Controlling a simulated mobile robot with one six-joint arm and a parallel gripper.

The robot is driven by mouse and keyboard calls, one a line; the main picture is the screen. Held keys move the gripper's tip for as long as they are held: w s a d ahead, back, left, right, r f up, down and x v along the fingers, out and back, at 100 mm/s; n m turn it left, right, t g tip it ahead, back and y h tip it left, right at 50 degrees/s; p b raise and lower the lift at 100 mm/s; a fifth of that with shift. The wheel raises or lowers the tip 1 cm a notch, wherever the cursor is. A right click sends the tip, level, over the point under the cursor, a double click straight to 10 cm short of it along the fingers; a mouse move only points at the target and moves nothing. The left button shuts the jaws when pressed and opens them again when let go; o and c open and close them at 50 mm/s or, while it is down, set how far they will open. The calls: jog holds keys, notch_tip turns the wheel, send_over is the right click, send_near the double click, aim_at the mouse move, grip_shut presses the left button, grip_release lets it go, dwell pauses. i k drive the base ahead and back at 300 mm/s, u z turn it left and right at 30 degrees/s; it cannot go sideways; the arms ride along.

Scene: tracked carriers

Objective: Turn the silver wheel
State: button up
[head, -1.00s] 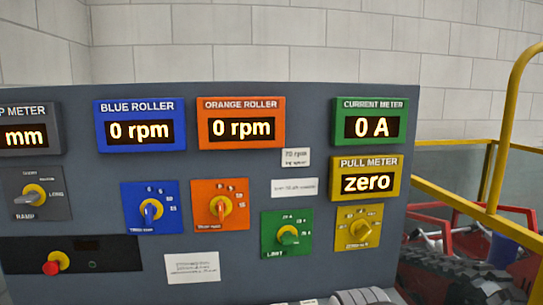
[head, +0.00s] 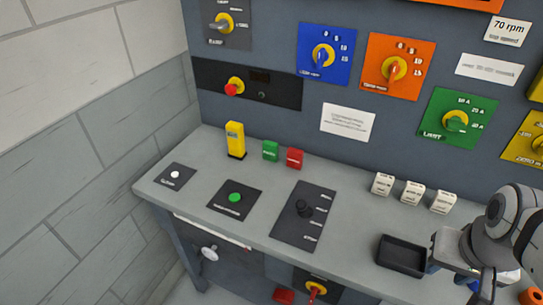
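A small silver wheel (head: 209,253) is mounted on the front of the grey bench, below the left part of its top. It looks like a round silver disc with a small knob or hub. Nothing touches it. My grey arm shows at the lower right, over the right end of the bench, well apart from the wheel. The end of my gripper (head: 440,262) seems to be beside the black tray, but its fingers cannot be made out.
The bench top (head: 265,185) carries a yellow block (head: 235,140), a green block (head: 270,150), a red block (head: 295,158), several white labelled blocks and a black tray (head: 401,256). A red-handled yellow switch (head: 316,289) is on the front. A block wall stands left.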

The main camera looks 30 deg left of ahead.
aim_at(209, 253)
jog(key=u, duration=1.35)
jog(key=k, duration=1)
jog(key=u, duration=0.45)
jog(key=i, duration=1)
jog(key=u, duration=0.05)
